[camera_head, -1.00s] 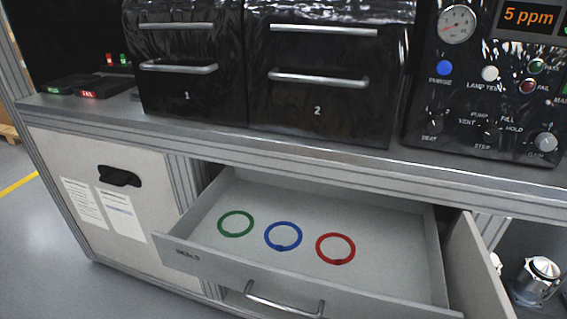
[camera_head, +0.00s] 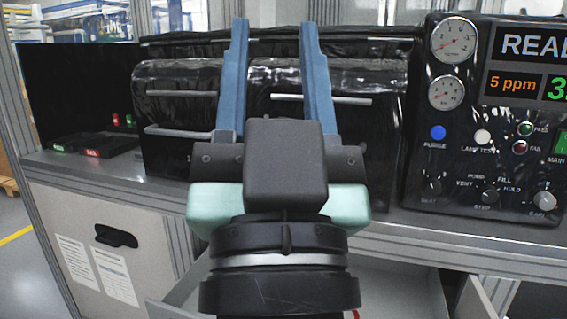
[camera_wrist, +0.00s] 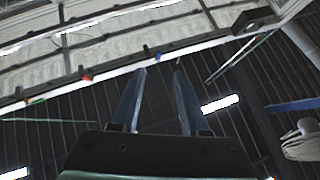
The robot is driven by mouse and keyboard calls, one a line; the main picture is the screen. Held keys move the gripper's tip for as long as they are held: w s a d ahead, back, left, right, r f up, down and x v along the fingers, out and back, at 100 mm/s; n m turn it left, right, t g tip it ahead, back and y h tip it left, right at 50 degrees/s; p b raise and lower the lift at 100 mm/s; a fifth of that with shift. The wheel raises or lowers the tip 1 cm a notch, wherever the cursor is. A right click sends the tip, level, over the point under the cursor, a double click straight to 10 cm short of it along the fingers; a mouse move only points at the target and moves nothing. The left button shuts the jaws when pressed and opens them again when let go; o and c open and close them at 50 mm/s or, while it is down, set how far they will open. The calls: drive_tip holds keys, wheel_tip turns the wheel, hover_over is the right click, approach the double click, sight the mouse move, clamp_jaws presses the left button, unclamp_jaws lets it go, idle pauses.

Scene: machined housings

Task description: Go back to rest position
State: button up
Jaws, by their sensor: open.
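My gripper (camera_head: 276,28) stands upright in the middle of the head view, with its two blue fingers spread apart and nothing between them. It is in front of the black chambers (camera_head: 183,95) and hides parts of them. In the wrist view my gripper (camera_wrist: 160,72) points up at the ceiling, its fingers apart and empty.
An open drawer (camera_head: 400,285) juts out below the bench (camera_head: 70,165), mostly hidden by my arm. A control panel (camera_head: 480,130) stands on the right. FAIL (camera_head: 92,152) and green-labelled (camera_head: 58,147) trays lie at the left. Ceiling beams (camera_wrist: 60,135) fill the wrist view.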

wheel_tip(320, 180, up, 18)
drive_tip(key=s+h+p, duration=0.1)
drive_tip(key=s+p, duration=0.1)
drive_tip(key=p, duration=1.2)
drive_tip(key=shift+d+f+t+p, duration=0.25)
drive_tip(key=shift+t+p, duration=0.1)
drive_tip(key=shift+t, duration=0.05)
